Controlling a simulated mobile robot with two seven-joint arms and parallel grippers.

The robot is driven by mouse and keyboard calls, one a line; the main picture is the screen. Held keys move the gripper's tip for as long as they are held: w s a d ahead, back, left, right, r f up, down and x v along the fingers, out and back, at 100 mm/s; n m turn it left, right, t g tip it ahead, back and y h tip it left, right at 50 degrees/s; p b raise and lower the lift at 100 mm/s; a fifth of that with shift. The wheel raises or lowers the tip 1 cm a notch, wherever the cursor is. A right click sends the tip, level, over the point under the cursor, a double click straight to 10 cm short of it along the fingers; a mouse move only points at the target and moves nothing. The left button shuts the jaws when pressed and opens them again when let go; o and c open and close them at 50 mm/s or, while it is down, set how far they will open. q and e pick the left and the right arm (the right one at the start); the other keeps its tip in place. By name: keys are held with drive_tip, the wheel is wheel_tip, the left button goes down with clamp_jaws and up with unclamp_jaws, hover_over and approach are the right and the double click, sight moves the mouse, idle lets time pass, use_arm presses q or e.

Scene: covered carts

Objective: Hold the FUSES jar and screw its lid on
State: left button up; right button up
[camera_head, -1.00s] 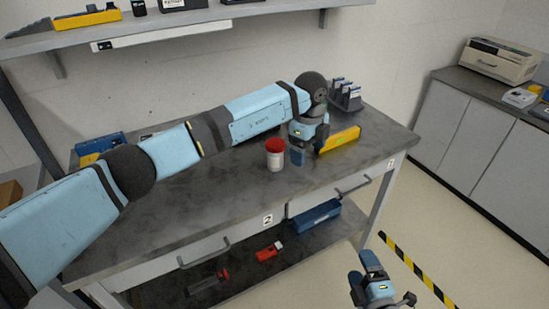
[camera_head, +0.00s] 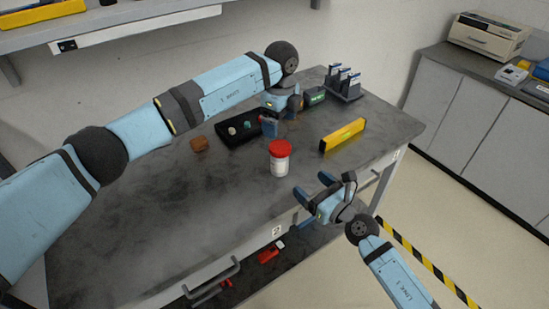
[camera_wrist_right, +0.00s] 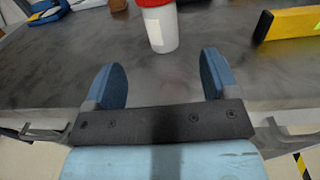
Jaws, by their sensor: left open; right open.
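The white jar (camera_head: 280,166) stands upright on the dark bench top, with its red lid (camera_head: 281,148) on top. I cannot tell how tightly the lid sits. The label is too small to read. My left gripper (camera_head: 280,119) is open, behind the jar and apart from it. My right gripper (camera_head: 314,188) is open and empty at the bench's front edge, in front of and to the right of the jar. In the right wrist view the jar (camera_wrist_right: 161,31) stands ahead, beyond the two open fingers; the lid's top is cut off.
A yellow spirit level (camera_head: 343,134) lies right of the jar. Behind it are a black tray (camera_head: 228,137) with small pieces, a brown object (camera_head: 199,145), a green-and-black device (camera_head: 314,96) and a dark rack (camera_head: 343,83). The bench's left and front are clear.

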sight(285, 161)
use_arm(q)
drive_tip(key=shift+s+d+r, duration=0.1)
drive_tip(key=shift+s+d, duration=0.05)
drive_tip(key=shift+s, duration=0.05)
use_arm(e)
drive_tip(key=shift+s+d, duration=0.1)
drive_tip(key=shift+s, duration=0.05)
use_arm(q)
drive_tip(key=shift+w, duration=0.1)
use_arm(e)
drive_tip(key=x, duration=1.4)
clamp_jaws()
use_arm(q)
drive_tip(key=shift+f, duration=4.05)
